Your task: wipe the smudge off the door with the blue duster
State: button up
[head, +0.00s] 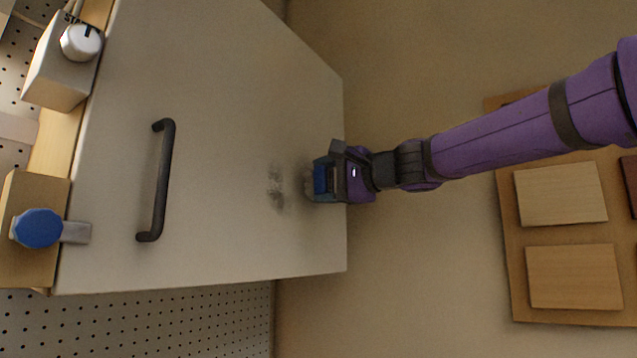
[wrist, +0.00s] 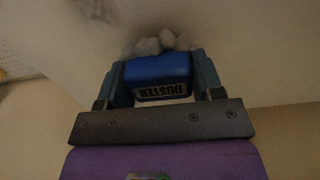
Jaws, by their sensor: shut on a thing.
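The door (head: 230,110) is a pale panel with a dark bar handle (head: 160,180). My gripper (head: 322,179) is shut on the blue duster (wrist: 158,72), which carries the label "DUSTER". Its pale fluffy head (wrist: 163,43) faces the door and looks close against it, near the door's right edge. Contact is hard to tell. My gripper hides part of the duster in the head view.
A blue round knob (head: 38,228) with a grey metal tab sits at the lower left, beside the door. A board with wooden panels (head: 560,194) is on the right. Pegboard (head: 150,325) shows below the door.

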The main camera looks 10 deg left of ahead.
jog(key=shift+v, duration=2.2)
jog(key=shift+v, duration=1.55)
